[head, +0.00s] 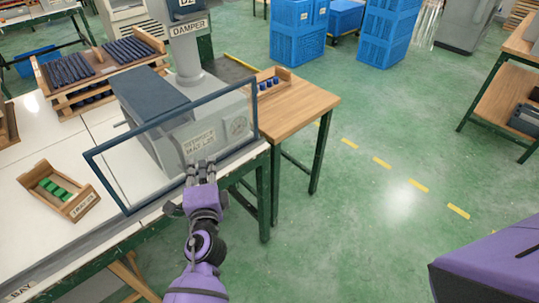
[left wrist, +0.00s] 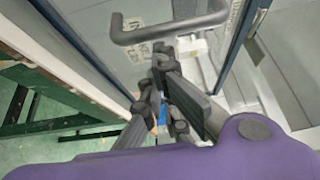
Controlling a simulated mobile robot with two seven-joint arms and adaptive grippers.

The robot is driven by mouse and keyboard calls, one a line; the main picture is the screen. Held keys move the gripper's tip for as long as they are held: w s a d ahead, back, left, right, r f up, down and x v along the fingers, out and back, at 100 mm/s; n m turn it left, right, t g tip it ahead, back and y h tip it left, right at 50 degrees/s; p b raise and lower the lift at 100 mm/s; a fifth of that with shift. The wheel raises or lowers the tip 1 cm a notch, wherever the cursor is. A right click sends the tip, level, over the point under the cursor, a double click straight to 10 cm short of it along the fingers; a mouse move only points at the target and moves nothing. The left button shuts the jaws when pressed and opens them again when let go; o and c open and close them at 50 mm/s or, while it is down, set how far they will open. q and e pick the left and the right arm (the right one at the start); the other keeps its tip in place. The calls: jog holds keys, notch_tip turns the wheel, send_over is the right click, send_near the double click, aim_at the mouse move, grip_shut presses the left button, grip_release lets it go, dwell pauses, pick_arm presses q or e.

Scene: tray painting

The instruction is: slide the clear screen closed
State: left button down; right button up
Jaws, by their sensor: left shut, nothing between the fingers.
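The clear screen (head: 125,170) is a see-through pane in a dark blue frame, standing upright along the front of the grey machine (head: 188,75). It covers the machine's front and reaches past it to the left. My left gripper (head: 201,165) is at the lower middle of the screen, with its fingers shut and empty. In the left wrist view a dark bar handle (left wrist: 170,34) shows on the pane, close beyond the fingertips (left wrist: 164,58). I cannot tell whether they touch it. My right gripper is out of view.
A small wooden tray of green pieces (head: 80,206) sits on the bench left of the screen. A wooden rack (head: 68,98) of dark rods stands behind. A wooden side table (head: 305,105) joins at the right, bearing a box of blue pieces.

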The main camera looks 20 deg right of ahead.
pick_arm(q)
jog(key=shift+a, duration=0.1)
